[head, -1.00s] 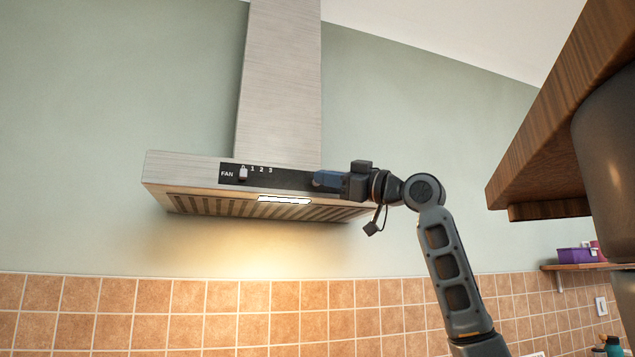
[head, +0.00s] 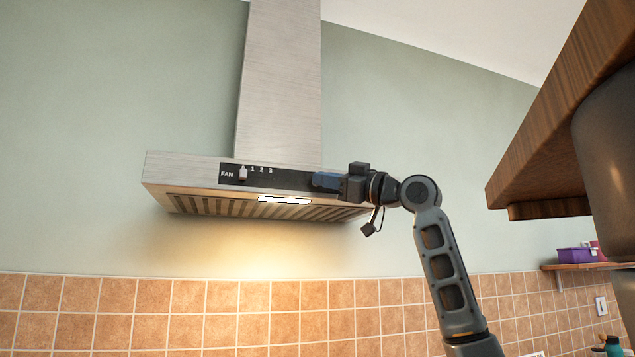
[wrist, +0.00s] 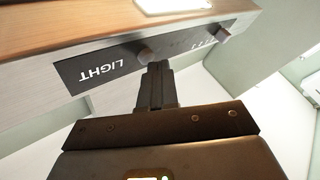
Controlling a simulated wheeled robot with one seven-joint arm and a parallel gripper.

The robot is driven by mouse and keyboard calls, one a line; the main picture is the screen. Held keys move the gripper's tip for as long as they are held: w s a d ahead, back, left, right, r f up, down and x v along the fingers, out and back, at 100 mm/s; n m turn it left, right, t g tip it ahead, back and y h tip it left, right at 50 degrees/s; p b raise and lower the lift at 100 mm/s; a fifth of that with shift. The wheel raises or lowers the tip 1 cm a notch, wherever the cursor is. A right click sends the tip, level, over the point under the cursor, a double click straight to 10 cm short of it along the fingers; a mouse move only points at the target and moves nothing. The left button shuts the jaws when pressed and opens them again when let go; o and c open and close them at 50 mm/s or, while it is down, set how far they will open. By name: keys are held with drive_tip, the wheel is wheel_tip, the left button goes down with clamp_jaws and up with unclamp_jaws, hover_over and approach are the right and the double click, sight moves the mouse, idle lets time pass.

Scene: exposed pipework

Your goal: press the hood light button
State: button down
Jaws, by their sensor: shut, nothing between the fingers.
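The range hood (head: 195,165) hangs on the wall, with a black control strip along its front. In the wrist view, a round button (wrist: 147,56) sits beside the word LIGHT (wrist: 102,72) on that strip. My gripper (wrist: 157,66) is shut and empty, its fingertips at the button. I cannot tell whether they touch it. In the head view my gripper (head: 315,180) is at the right part of the strip and hides the button. The hood lamp (head: 285,200) glows white on the underside; it also shows in the wrist view (wrist: 173,5).
The fan slider (head: 242,173) is at the left of the strip, near the 0 mark. A wooden cabinet (head: 545,130) hangs at the right, apart from my arm. A shelf (head: 590,266) with a purple box (head: 574,255) is at the far right.

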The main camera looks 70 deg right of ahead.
idle(0.4)
drive_tip(key=shift+s+a, duration=0.35)
drive_tip(key=shift+a, duration=0.1)
drive_tip(key=s+a, duration=0.2)
drive_tip(key=s+a+b, duration=0.1)
drive_tip(key=s+a, duration=0.1)
drive_tip(key=shift+a, duration=0.25)
idle(0.4)
idle(0.4)
